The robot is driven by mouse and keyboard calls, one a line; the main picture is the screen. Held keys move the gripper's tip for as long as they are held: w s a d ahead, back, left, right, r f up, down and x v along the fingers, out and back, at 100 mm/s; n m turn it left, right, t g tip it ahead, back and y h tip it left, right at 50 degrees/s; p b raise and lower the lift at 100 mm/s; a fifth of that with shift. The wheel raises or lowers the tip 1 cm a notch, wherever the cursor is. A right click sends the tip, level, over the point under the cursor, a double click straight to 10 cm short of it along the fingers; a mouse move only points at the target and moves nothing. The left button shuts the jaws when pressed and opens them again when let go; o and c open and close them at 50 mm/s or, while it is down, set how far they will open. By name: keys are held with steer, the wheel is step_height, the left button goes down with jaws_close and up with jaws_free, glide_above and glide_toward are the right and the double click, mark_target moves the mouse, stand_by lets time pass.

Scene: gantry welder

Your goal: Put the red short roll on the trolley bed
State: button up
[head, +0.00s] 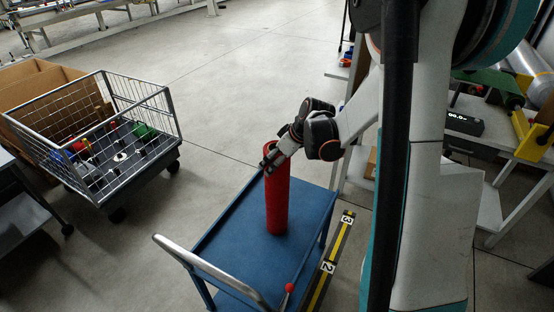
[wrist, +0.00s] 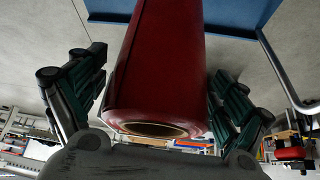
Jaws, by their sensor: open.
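The red roll (head: 277,205) appears to stand upright on the blue trolley bed (head: 232,222). In the head view its lower end meets the blue surface near the bed's middle. My gripper (head: 270,160) is at the roll's top end. In the wrist view the roll (wrist: 155,70) lies between my two spread fingers, its hollow end facing the camera. A gap shows on both sides, clearest on the left. The trolley bed (wrist: 235,12) shows at the top of that view. The roll's lower end is outside the wrist view.
The trolley has a grey push handle (head: 205,262) at its near side. A wire-mesh cart (head: 105,140) with loose parts stands at left beside a cardboard box (head: 30,85). A yellow-black numbered strip (head: 332,258) lies right of the trolley. Open floor (head: 215,80) lies beyond.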

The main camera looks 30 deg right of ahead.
steer(key=p+v, duration=0.3)
steer(key=v, duration=0.8)
steer(key=shift+s+r, duration=0.2)
steer(key=shift+r, duration=0.1)
